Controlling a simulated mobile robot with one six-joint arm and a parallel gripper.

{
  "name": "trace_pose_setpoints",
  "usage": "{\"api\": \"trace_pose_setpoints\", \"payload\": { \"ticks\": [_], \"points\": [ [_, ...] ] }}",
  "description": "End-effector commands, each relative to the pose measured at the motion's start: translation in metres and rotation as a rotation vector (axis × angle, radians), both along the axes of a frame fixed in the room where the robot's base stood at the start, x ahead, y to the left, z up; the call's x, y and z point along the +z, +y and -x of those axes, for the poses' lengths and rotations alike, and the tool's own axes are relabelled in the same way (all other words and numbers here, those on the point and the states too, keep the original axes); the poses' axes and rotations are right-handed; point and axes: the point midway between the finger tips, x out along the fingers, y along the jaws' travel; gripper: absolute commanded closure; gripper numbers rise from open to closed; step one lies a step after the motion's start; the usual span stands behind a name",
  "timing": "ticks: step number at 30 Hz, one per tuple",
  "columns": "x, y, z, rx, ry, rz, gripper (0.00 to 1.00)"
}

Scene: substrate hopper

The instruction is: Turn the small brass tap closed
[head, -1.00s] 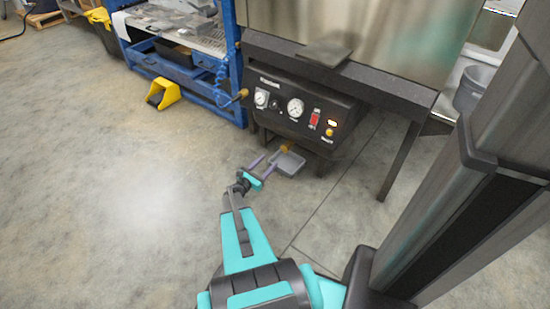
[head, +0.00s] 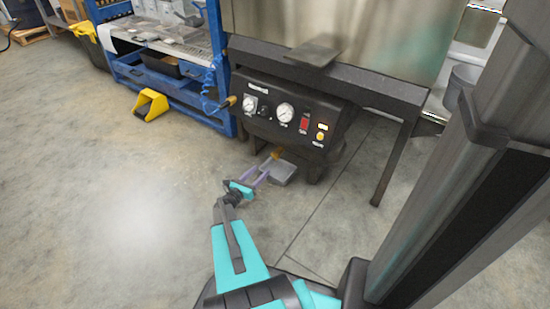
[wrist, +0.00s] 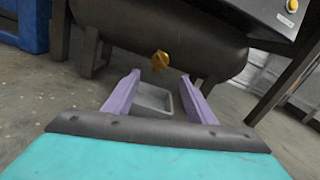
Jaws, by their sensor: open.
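The small brass tap (wrist: 160,60) sits low on the front of the dark cylindrical tank (wrist: 190,40) in the wrist view. In the head view the tap (head: 276,153) shows under the control panel. My gripper (wrist: 162,95) is open, its two purple fingers pointing toward the tap and apart from it. The tap appears beyond the fingertips, between them and a little above in the wrist view. In the head view my gripper (head: 258,174) is close in front of the tap. The exact gap is hard to tell.
A grey tray (head: 282,171) lies on the floor below the tap. Above is a black panel (head: 285,115) with gauges and a red switch. A blue workbench (head: 180,85) and a yellow object (head: 150,105) stand left.

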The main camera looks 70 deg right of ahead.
Motion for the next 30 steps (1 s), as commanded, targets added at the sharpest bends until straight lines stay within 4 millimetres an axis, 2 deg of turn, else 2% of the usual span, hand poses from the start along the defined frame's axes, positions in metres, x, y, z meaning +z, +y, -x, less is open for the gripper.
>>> {"api": "trace_pose_setpoints", "payload": {
  "ticks": [8,24,30],
  "points": [
    [-0.002,-0.024,0.007,-0.003,-0.001,0.002,0.49],
    [-0.003,-0.099,0.026,-0.002,-0.002,0.001,0.49],
    [-0.002,-0.121,0.032,-0.001,-0.001,0.001,0.49]
  ]
}}
